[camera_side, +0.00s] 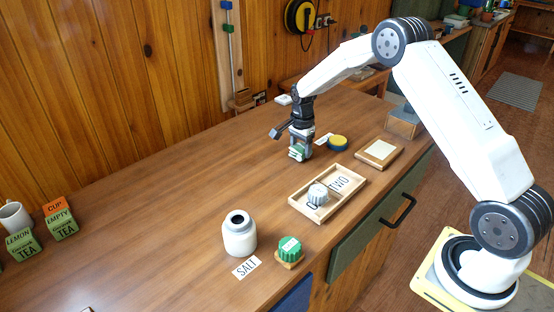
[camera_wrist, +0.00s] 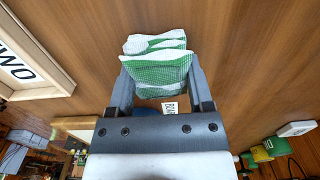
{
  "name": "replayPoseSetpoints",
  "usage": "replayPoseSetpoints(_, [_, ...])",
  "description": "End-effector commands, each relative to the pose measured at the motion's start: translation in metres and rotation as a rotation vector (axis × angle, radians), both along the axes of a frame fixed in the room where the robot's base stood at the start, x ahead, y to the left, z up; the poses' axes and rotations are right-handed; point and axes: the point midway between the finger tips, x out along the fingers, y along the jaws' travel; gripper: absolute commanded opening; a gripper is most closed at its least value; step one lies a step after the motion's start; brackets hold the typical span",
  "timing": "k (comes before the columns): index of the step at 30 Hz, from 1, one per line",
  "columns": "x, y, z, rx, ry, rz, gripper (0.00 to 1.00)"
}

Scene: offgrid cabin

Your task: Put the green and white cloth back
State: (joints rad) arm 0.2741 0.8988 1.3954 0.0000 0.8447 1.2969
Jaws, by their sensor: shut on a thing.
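The green and white checked cloth (camera_wrist: 157,72) is folded and pinched between the two fingers of my gripper (camera_wrist: 160,64) in the wrist view. In the side view my gripper (camera_side: 299,141) points down over the back middle of the counter, with the cloth (camera_side: 297,152) low between its fingers. I cannot tell whether the cloth touches the counter. A shallow wooden tray (camera_side: 293,205) marked TWO lies nearer the front edge. A small wooden board with a cream top (camera_side: 380,151) lies to the right.
A round blue and yellow thing (camera_side: 338,142) and a small label card (camera_side: 323,139) are just right of my gripper. A ridged grey lid (camera_side: 318,194) sits in the tray. The left counter is mostly clear.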

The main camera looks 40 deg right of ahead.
Motion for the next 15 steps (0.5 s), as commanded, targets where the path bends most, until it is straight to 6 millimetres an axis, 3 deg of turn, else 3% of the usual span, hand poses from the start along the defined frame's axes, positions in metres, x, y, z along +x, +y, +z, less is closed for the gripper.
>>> replayPoseSetpoints(7, [-0.0002,0.0000,-0.0033,0.000,0.001,0.000,0.19])
replayPoseSetpoints(8, [-0.0001,0.0000,-0.0032,0.000,0.001,0.000,0.72])
replayPoseSetpoints(9, [-0.0001,0.0000,-0.0030,0.000,0.000,0.000,0.85])
replayPoseSetpoints(11, [-0.0001,0.0000,-0.0029,0.000,0.001,0.000,1.00])
replayPoseSetpoints(15, [-0.0001,0.0000,-0.0028,0.000,0.000,0.000,1.00])
